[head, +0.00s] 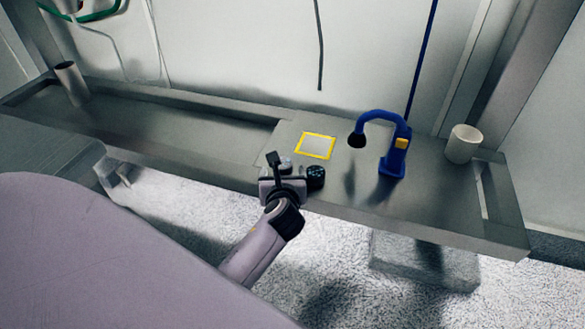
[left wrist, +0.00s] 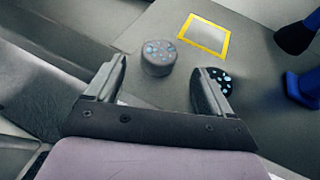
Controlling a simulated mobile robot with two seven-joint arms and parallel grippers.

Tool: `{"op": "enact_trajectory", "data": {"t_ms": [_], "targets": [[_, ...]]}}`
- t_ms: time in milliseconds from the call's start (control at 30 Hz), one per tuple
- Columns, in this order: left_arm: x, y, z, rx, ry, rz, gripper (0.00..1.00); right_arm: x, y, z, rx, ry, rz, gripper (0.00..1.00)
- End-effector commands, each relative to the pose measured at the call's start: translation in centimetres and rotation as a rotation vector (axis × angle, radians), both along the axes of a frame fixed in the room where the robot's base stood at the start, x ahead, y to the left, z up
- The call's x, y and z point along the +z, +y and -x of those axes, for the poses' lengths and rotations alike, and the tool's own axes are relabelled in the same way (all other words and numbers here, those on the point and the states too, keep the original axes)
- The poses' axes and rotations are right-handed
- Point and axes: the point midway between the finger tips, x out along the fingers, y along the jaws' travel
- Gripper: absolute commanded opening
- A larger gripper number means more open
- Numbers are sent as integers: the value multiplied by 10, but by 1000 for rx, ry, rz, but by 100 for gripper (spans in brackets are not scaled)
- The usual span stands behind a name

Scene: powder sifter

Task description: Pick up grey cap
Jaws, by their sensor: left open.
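The grey cap (left wrist: 158,57) is a short round piece with light blue dots on top. It sits on the metal bench, ahead of my left gripper and roughly in line with its opening in the left wrist view. In the head view the grey cap (head: 286,163) is small and partly hidden by my gripper. My left gripper (head: 290,172) is open and empty at the bench's front edge; its two fingers also show in the left wrist view (left wrist: 163,72). My right gripper is not in view.
A black cap (head: 316,174) with blue dots sits close beside the right finger. A yellow-framed square (head: 316,146) lies behind the caps. A blue curved-neck device (head: 396,155) and a pale cup (head: 463,144) stand to the right. Another cup (head: 71,83) stands far left.

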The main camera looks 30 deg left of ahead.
Motion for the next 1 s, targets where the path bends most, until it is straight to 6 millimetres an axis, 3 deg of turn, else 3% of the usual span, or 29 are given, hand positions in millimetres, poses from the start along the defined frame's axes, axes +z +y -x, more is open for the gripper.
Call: {"op": "enact_trajectory", "data": {"t_ms": [500,833,867,1000], "targets": [[-25,31,-47,-1,0,0,82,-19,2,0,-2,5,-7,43],[-26,35,-52,-1,1,1,82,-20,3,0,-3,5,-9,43],[-26,35,-52,-1,1,1,76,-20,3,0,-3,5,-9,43],[-26,35,-52,-1,1,1,30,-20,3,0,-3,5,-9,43]]}}
